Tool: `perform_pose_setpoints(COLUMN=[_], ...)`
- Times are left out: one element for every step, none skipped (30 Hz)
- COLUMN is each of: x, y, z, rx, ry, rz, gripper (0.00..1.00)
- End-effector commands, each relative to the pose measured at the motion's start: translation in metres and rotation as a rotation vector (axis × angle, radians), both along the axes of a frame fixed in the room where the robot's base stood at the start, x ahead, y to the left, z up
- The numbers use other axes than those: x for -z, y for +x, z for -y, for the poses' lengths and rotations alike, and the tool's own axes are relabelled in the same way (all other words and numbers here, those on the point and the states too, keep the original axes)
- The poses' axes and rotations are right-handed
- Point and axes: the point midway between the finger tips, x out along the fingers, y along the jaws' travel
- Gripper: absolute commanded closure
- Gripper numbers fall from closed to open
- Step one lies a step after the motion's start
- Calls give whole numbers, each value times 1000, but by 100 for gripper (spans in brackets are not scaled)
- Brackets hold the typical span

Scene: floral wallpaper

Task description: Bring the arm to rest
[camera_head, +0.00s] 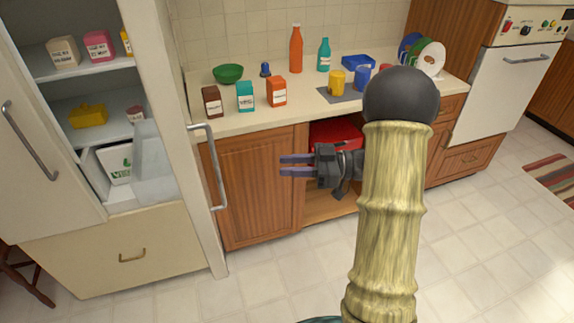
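My gripper (283,166) is in front of the lower cabinets, just below the counter's front edge. Its two dark fingers point left and are apart, with nothing between them. The wrist behind it is dark grey. A pale, ridged arm link of mine with a dark round top stands in the foreground to the right and hides part of the arm and the cabinets.
The fridge at left stands open, its door handle (210,165) close to the counter (210,125). Cartons, bottles, cups and plates stand on the counter. A red thing (334,132) sits in the open cabinet behind my gripper. The floor (270,285) in front is clear.

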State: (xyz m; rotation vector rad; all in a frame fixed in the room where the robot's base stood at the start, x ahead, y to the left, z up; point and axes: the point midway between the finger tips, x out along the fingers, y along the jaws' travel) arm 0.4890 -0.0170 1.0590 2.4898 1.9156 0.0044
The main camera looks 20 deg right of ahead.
Motion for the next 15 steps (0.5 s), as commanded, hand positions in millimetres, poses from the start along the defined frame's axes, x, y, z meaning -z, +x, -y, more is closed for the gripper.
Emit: perform_pose_setpoints(x=[0,0,0,0,0,0,0,0,-1,-2,-3,-4,-6,-7,-10], y=[0,0,0,0,0,0,0,0,2,3,6,10,14,20,27], z=[-1,0,0,1,1,1,2,2,1,1,0,-2,-4,-5,-8], rx=[-1,0,0,2,2,4,5,8,14,23,37,62,87,117,162], ry=[0,0,0,0,0,0,0,-1,-6,-11,-20,-35,-50,-67,-95], rz=[0,0,0,0,0,0,0,2,4,7,12,20,26,32,42], gripper=[72,72,72,72,72,72,72,72,72,72,72,72,72,72,72])
